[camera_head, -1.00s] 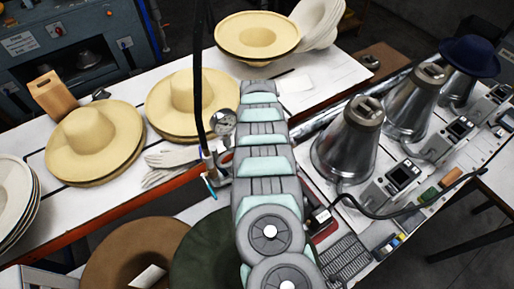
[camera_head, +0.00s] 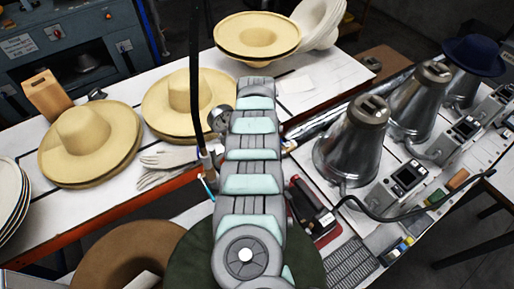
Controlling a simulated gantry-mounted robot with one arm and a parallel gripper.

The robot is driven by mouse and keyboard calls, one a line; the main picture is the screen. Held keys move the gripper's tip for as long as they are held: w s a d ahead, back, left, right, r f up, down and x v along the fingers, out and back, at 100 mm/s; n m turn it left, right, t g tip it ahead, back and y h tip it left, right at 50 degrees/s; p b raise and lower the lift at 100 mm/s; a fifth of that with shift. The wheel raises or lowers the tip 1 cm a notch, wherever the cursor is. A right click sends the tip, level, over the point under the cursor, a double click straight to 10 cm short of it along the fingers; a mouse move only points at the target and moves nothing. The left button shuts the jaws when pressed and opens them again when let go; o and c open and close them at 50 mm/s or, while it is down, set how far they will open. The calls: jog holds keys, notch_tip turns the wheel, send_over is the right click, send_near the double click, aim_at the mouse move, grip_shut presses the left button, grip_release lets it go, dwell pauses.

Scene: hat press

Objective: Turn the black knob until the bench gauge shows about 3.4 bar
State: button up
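The small round bench gauge (camera_head: 220,118) stands just left of my arm, beside the black vertical hose. Its dial is too small and dark to read. I cannot make out the black knob; my arm (camera_head: 252,155) covers the bench right of the gauge. My gripper is not in view, and the arm's far end points to the back of the bench.
Metal cones (camera_head: 350,140) with control boxes (camera_head: 408,175) stand at right. A red tray (camera_head: 328,235) with a black-and-red tool lies right of my arm.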

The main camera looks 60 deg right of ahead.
dwell(0.4)
jog(key=o, duration=1.4)
jog(key=shift+c, duration=0.2)
notch_tip(320, 180, up, 10)
jog(key=shift+w+f, duration=0.1)
jog(key=shift+f, duration=0.15)
jog(key=shift+r, duration=0.65)
jog(key=shift+r, duration=0.1)
